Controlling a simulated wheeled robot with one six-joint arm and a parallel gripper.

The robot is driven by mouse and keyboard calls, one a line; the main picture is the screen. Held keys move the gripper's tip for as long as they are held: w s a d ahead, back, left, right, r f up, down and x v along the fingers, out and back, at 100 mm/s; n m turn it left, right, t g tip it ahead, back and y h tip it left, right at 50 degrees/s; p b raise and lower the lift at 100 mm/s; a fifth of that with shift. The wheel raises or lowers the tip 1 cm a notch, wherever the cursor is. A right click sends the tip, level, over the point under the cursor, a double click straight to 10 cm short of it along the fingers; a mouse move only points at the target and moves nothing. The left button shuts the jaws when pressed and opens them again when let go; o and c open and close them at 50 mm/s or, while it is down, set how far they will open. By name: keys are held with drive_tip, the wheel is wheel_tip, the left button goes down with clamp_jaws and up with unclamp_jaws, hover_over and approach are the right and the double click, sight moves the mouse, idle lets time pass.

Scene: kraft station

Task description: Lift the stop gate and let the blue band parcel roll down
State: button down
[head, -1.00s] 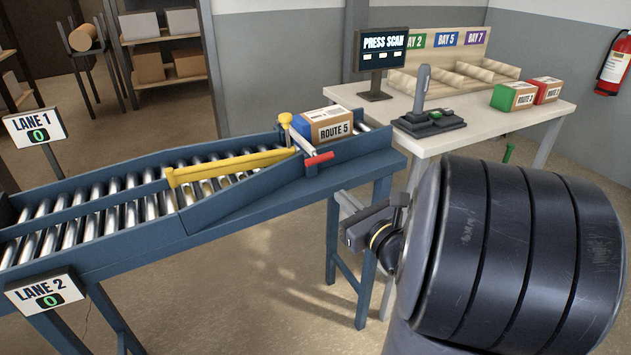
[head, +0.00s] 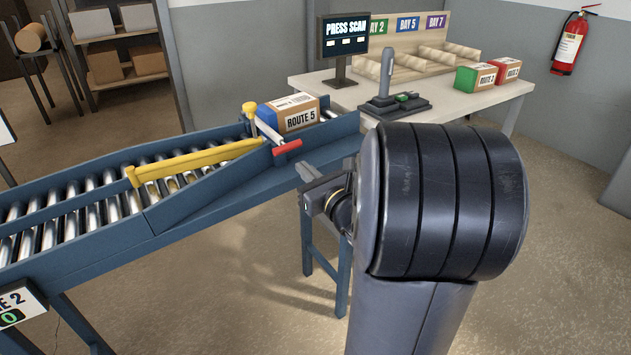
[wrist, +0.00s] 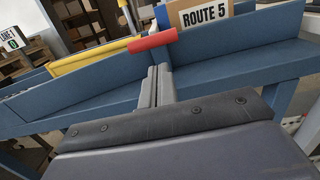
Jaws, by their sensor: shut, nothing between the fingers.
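The blue band parcel (head: 290,114), a cardboard box with a blue end marked ROUTE 5, sits on the upper end of the roller conveyor behind the stop gate. The stop gate (head: 268,131) is a pale bar across the rollers with a red handle (head: 287,147) that sticks out over the near side rail. My gripper (head: 303,172) is shut and empty, just outside the near rail, below and right of the handle. In the wrist view the shut fingers (wrist: 160,69) point toward the red handle (wrist: 152,41), close beneath it; I cannot tell whether they touch.
A yellow diverter arm (head: 190,160) lies across the rollers below the gate. The blue side rail (head: 225,190) runs between my gripper and the rollers. A white table (head: 450,112) at the back right holds a scanner stand (head: 384,80), a screen (head: 344,45), and green (head: 475,78) and red (head: 508,71) parcels.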

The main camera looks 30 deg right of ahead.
drive_tip(key=shift+w+r, duration=0.1)
drive_tip(key=shift+w, duration=1.9)
drive_tip(key=shift+r, duration=0.15)
